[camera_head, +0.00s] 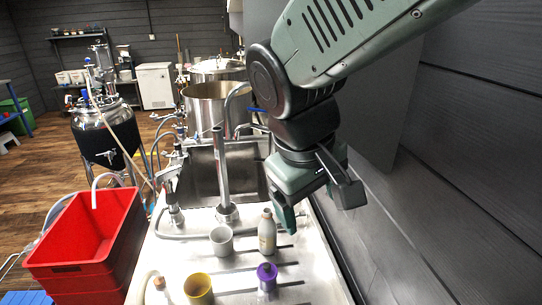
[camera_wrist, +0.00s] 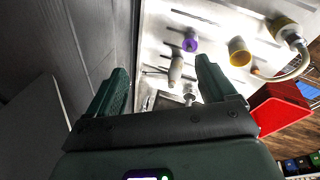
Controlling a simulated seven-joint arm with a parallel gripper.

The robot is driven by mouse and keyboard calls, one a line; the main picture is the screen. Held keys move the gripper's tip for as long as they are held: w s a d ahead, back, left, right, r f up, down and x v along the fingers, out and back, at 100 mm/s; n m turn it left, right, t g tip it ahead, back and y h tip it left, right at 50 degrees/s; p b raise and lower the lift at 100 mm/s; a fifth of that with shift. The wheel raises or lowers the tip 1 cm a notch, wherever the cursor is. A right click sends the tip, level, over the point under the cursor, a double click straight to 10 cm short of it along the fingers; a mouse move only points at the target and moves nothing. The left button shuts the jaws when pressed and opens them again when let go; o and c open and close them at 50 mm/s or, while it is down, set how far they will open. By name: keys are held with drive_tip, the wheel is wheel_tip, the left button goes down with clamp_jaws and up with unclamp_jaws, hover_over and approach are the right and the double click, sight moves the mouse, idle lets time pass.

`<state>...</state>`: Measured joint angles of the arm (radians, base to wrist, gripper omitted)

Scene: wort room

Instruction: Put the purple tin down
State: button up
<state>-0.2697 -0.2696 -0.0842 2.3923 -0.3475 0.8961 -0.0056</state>
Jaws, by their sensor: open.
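The purple tin (camera_head: 267,278) stands on the steel counter (camera_head: 232,262) near its front, with a dark top. It also shows in the wrist view (camera_wrist: 190,44), beyond my fingertips and touching neither finger. My gripper (camera_head: 318,203) hangs above the counter's right side, higher and farther back than the tin. In the wrist view my gripper (camera_wrist: 162,70) has its two green fingers spread wide with nothing held between them.
A pale bottle (camera_head: 267,234) stands behind the tin, closest to my gripper. A tall tap (camera_head: 221,170) rises by the sink. A red crate (camera_head: 88,235) sits left; a dark wall (camera_head: 470,190) is close right.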

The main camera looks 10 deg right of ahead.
drive_tip(key=s+a+r+m+t+y, duration=0.1)
drive_tip(key=s+r+m+t+y, duration=0.1)
drive_tip(key=s+r, duration=0.4)
drive_tip(key=shift+s+r+m+t+y, duration=0.4)
drive_tip(key=shift+m+t, duration=0.3)
drive_tip(key=shift+m, duration=0.4)
drive_tip(key=shift+f, duration=0.1)
